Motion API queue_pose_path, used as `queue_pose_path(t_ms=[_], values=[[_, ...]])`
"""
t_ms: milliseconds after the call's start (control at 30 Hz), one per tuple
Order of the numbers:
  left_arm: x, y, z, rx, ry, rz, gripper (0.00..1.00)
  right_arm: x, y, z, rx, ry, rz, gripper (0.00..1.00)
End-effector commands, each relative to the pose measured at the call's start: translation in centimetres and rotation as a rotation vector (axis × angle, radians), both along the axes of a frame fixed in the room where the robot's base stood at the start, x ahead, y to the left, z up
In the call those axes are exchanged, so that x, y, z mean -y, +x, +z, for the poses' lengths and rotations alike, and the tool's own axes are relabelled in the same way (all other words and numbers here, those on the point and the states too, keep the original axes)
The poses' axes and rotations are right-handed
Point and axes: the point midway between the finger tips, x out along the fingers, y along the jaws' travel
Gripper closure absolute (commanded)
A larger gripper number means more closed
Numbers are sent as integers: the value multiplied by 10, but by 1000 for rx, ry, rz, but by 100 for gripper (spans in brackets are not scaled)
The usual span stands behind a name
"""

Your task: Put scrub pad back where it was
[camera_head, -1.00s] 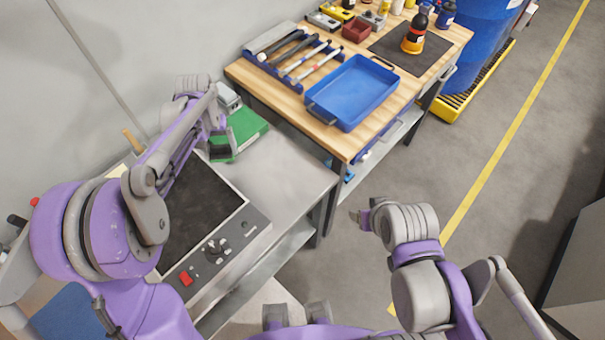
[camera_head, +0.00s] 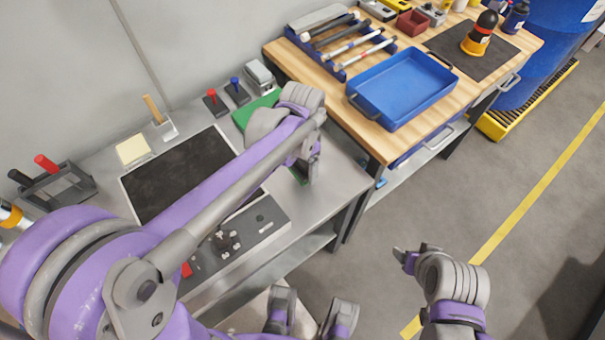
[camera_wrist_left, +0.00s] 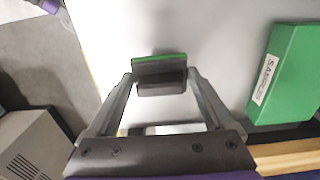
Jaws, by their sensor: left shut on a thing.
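My left gripper (camera_head: 306,172) reaches over the right part of the steel bench (camera_head: 338,185). In the left wrist view the left gripper (camera_wrist_left: 160,80) is shut on a small dark grey block with a green layer, which looks like the scrub pad (camera_wrist_left: 158,67). In the head view only a green sliver of the scrub pad (camera_head: 299,176) shows below the fingers; the wrist hides the rest. I cannot tell whether it touches the bench. My right gripper (camera_head: 404,258) hangs over the floor, away from the benches; its fingers are unclear.
A green box (camera_head: 254,108) lies behind my left wrist and shows in the wrist view (camera_wrist_left: 286,75). The wooden workbench (camera_head: 375,138) with a blue tray (camera_head: 403,88) stands right.

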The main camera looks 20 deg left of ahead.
Motion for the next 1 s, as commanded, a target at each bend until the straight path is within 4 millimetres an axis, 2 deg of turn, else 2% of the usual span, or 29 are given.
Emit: queue_pose_path(t_ms=[333,700,733,800,1000], values=[[0,0,-39,0,0,2,100,0,-1,-7,-2,0,0,32],[0,0,-44,0,0,2,100,0,-1,-10,-3,0,0,32],[0,0,-44,0,0,2,12,0,-1,-10,-3,0,0,32],[0,0,-43,0,0,2,0,0,-1,-9,-3,0,0,32],[0,0,-43,0,0,2,0,0,-1,-9,-3,0,0,32]])
